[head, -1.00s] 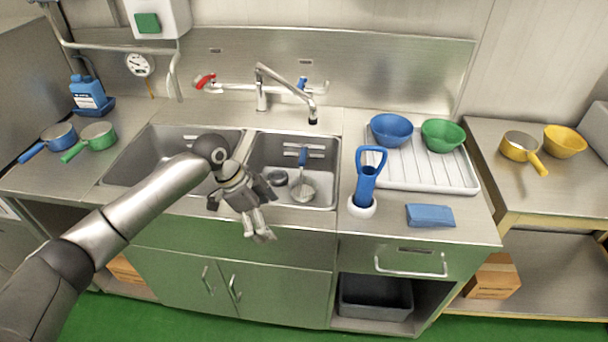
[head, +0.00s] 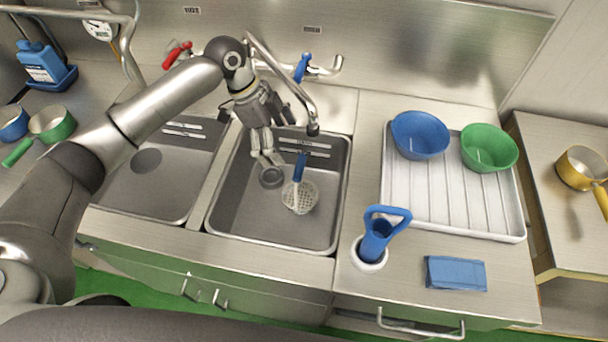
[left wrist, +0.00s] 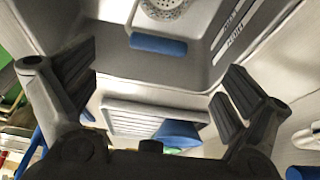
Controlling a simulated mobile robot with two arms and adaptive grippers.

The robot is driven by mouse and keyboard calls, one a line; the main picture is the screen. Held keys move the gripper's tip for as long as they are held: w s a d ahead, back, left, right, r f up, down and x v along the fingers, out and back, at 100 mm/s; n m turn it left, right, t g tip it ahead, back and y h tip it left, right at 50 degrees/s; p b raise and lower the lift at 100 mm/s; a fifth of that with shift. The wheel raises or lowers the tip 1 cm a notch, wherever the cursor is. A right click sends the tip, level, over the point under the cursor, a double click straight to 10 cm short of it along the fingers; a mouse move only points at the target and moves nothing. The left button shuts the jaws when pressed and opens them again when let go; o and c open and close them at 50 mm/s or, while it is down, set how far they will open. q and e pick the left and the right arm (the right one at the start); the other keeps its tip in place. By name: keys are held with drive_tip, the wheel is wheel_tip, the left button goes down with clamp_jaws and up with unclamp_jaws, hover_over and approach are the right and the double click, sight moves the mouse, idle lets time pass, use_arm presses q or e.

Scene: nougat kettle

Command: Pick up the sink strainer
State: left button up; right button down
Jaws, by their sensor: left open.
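My right gripper is not in view.
The faucet (head: 290,85) stands close to my left gripper. A white drainboard (head: 455,210) holds blue and green bowls on the right.

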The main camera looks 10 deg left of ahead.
sight(298, 165)
use_arm(q)
drive_tip(key=f, duration=0.1)
drive_tip(key=d+f, duration=0.1)
drive_tip(key=s+d+f+p, duration=0.1)
drive_tip(key=f, duration=0.1)
drive_tip(key=shift+w+d+f, duration=0.1)
drive_tip(key=shift+f, duration=0.1)
drive_tip(key=shift+w+d+f, duration=0.1)
drive_tip(key=shift+d+f, duration=0.05)
drive_tip(key=shift+f, duration=0.15)
drive_tip(key=p+x, duration=0.2)
drive_tip(key=x, duration=0.2)
drive_tip(key=shift+w+d, duration=0.2)
drive_tip(key=shift+d+f, duration=0.1)
drive_tip(key=shift+f, duration=0.2)
drive_tip(key=shift+c, duration=1.3)
drive_tip(key=c, duration=1.4)
drive_tip(key=shift+o, duration=0.2)
drive_tip(key=shift+s, duration=0.1)
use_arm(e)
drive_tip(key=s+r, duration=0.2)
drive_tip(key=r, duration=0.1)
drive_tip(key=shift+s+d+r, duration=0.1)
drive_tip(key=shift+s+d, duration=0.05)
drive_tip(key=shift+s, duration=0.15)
